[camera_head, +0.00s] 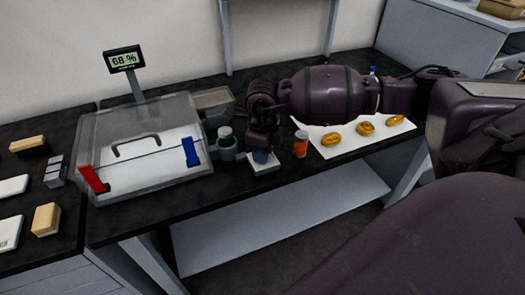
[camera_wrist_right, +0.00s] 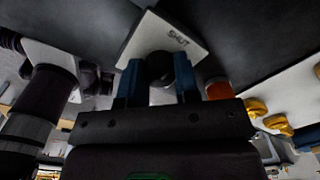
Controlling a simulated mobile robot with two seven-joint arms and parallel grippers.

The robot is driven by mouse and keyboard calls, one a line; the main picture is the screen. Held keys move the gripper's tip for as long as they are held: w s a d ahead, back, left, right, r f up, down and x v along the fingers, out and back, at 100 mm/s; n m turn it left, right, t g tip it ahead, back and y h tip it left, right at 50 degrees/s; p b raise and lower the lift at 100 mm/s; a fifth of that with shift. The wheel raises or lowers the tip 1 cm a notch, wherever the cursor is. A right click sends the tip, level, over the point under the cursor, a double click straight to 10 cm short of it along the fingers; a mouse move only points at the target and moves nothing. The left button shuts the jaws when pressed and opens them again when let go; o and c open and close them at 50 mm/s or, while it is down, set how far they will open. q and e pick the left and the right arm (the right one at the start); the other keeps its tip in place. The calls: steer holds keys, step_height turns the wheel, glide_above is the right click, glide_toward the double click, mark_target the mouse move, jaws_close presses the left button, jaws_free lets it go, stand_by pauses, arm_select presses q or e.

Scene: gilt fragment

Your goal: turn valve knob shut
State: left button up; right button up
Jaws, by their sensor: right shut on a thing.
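The valve knob (camera_wrist_right: 159,68) is dark and round in the right wrist view. It sits in front of a white plate (camera_wrist_right: 190,48) marked "SHUT". The blue fingers of my right gripper (camera_wrist_right: 157,80) are on either side of the knob and shut on it. In the head view my right gripper (camera_head: 262,156) points down over the white plate (camera_head: 262,167), right of the clear chamber; the knob is hidden there by the gripper. I cannot tell the knob's turn angle. My left gripper is not in view.
A clear chamber (camera_head: 103,137) with red and blue latches stands left, below a display (camera_head: 123,59) reading about 68 %. A grey canister (camera_head: 225,138) and an orange jar (camera_head: 300,144) flank the gripper closely. Several gilt pieces (camera_head: 366,128) lie on a white sheet at right.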

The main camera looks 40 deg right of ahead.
steer(key=shift+r, duration=0.1)
stand_by(0.3)
steer(key=o, duration=0.9)
step_height(320, 180, up, 11)
steer(key=shift+f+p, duration=0.1)
steer(key=shift+p, duration=0.35)
steer(key=shift+a, duration=0.1)
